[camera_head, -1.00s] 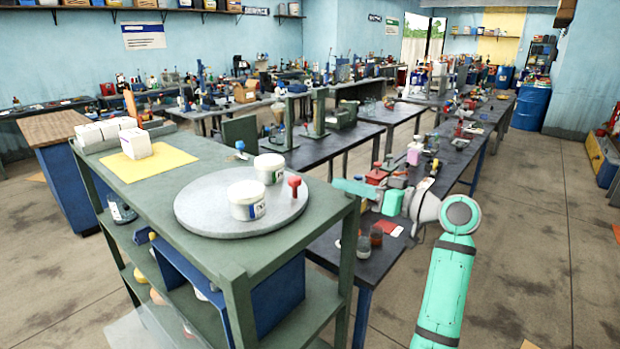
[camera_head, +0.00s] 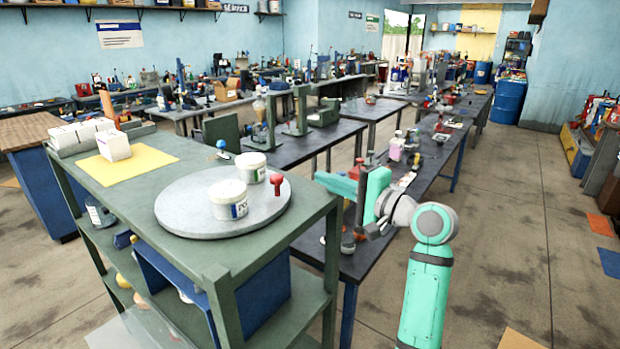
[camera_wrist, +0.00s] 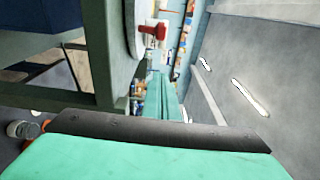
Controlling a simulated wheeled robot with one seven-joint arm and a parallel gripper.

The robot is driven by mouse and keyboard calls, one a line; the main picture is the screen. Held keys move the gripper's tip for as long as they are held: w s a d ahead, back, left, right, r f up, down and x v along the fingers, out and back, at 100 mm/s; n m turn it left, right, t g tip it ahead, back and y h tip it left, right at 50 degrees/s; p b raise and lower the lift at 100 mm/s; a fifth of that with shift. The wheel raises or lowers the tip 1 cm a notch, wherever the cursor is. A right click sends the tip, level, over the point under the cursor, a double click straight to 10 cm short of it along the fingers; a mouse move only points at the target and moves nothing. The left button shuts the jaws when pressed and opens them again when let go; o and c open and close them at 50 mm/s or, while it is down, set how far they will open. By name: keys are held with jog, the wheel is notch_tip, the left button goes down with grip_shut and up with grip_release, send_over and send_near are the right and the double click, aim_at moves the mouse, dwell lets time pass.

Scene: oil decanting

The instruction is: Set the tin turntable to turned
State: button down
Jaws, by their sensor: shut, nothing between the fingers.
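The tin turntable (camera_head: 180,212) is a round grey disc on top of the green shelf unit. Two white tins stand on it, one nearer the middle (camera_head: 228,200) and one behind it (camera_head: 251,168). A red knob (camera_head: 277,183) stands up at its right rim. My gripper (camera_head: 319,178) is shut and empty, to the right of the knob and apart from it, pointing left towards it. In the wrist view the turntable's edge (camera_wrist: 139,28) and the red knob (camera_wrist: 153,31) show near the top.
The green shelf top (camera_head: 130,185) also holds a yellow mat (camera_head: 150,160), a white box (camera_head: 114,146) on it, and a row of white boxes (camera_head: 80,132) at the back left. A dark workbench (camera_head: 385,215) with bottles stands close behind my arm. Open floor lies at right.

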jog(key=x, duration=0.9)
jog(key=shift+w+a, duration=0.1)
jog(key=shift+a, duration=0.05)
jog(key=shift+s+a, duration=0.45)
jog(key=shift+s, duration=0.35)
jog(key=shift+s+a, duration=0.2)
jog(key=shift+s, duration=0.3)
jog(key=shift+s+a, duration=0.25)
jog(key=shift+s, duration=0.25)
jog(key=shift+s+a, duration=0.15)
jog(key=shift+s, duration=0.6)
jog(key=shift+s+a, duration=0.2)
jog(key=shift+s, duration=0.55)
jog(key=shift+d, duration=0.1)
